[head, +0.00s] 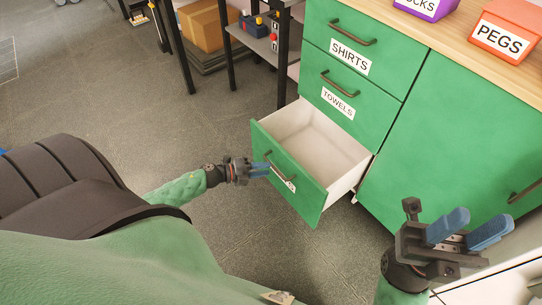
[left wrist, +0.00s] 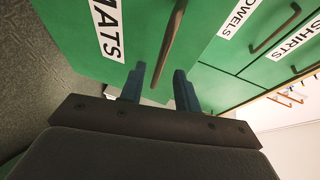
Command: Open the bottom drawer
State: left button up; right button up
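The green bottom drawer (head: 286,180) is pulled well out of the cabinet in the head view, and its white inside looks empty. In the left wrist view its front (left wrist: 80,50) carries a MATS label (left wrist: 106,28). The dark bar handle (left wrist: 171,50) reaches down between the fingertips of my left gripper (left wrist: 158,85). These fingers are apart, with a visible gap on each side of the handle. In the head view my left gripper (head: 262,168) is at the drawer front and partly hides the handle. My right gripper (head: 468,226) is open and empty, in front of the cabinet at the lower right.
The TOWELS drawer (head: 350,88) and SHIRTS drawer (head: 367,28) above are shut. A green cabinet door (head: 450,130) is to the right. A purple box (head: 428,8) and an orange PEGS box (head: 505,30) stand on the wooden top (head: 440,32).

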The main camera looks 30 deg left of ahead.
pick_arm(q)
jog(key=shift+v, duration=1.5)
